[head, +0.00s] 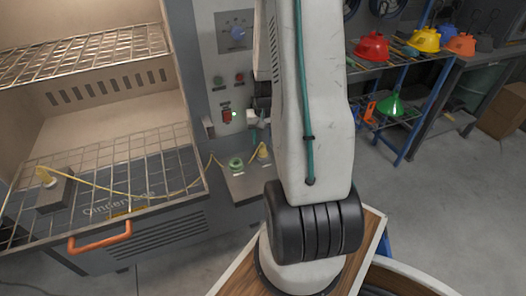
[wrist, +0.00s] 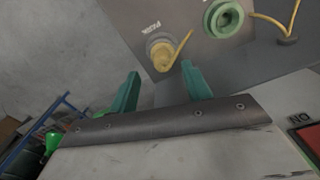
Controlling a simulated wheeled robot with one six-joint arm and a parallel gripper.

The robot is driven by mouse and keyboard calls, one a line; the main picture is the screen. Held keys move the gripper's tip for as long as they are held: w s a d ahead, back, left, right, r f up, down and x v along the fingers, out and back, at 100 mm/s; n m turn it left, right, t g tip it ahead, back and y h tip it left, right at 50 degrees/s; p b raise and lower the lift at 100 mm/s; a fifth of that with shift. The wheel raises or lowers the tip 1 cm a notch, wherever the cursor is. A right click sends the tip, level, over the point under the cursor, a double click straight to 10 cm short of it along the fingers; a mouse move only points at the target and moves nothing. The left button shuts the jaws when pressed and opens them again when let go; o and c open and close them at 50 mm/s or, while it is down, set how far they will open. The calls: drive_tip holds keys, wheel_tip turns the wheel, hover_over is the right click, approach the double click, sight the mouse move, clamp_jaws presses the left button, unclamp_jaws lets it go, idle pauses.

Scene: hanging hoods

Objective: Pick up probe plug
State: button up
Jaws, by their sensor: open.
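The probe plug (wrist: 163,58) is a yellow knob in a round pale seat on a grey panel, at the upper middle of the wrist view. In the head view the plug (head: 263,152) stands at the back right of a small grey shelf, beside my arm. A thin yellow cable leaves it. My gripper (wrist: 160,70) has two green fingers spread apart with nothing between them. The plug appears between and beyond the fingertips, apparently untouched. In the head view my gripper is mostly hidden by my arm.
A green ring socket (head: 236,164) sits left of the plug. The yellow cable runs across the oven's wire rack (head: 120,190) to a dark block (head: 55,192). An orange handle (head: 100,237) projects at the oven front. A control panel (head: 230,75) stands behind the shelf (head: 250,185).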

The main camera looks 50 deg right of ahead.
sight(263, 146)
drive_tip(key=f, duration=0.5)
drive_tip(key=shift+w+a, duration=0.15)
drive_tip(key=shift+w, duration=0.05)
clamp_jaws()
